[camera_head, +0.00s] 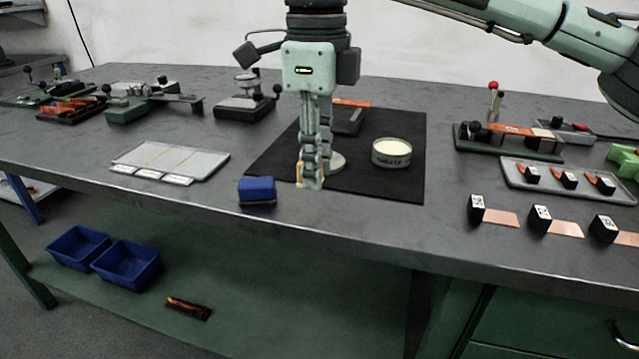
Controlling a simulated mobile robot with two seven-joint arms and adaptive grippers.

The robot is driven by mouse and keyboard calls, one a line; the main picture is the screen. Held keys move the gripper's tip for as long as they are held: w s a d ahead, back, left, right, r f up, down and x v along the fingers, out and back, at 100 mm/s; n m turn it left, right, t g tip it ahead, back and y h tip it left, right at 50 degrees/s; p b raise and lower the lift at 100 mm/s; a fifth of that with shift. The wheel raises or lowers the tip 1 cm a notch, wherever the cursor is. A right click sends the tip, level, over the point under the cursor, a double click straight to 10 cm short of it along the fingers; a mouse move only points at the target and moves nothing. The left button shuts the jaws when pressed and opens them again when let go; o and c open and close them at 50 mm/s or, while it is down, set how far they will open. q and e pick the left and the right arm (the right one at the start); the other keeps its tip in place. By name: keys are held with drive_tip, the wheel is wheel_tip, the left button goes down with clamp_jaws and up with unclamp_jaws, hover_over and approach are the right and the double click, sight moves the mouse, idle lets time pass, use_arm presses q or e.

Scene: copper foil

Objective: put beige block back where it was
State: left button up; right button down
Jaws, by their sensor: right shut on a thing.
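My right gripper (311,178) points straight down over the front part of the black mat (400,183). It is shut on a small beige block (300,172), of which only a narrow strip shows at the left side of the fingertips. The fingers hide the rest of the block. I cannot tell whether the block touches the mat. My left gripper is not in view.
A round tin (391,153) stands on the mat to the right of the gripper. A blue block (257,189) lies left of the mat near the table's front edge. A pale tray (170,160) is further left. Fixtures and copper strips (565,228) occupy the right.

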sight(319, 210)
drive_tip(key=shift+w+d+f, duration=0.2)
drive_tip(key=shift+f, duration=1.95)
drive_tip(key=shift+f, duration=0.15)
drive_tip(key=c, duration=1.3)
unclamp_jaws()
wheel_tip(319, 210, up, 12)
drive_tip(key=shift+r, duration=0.2)
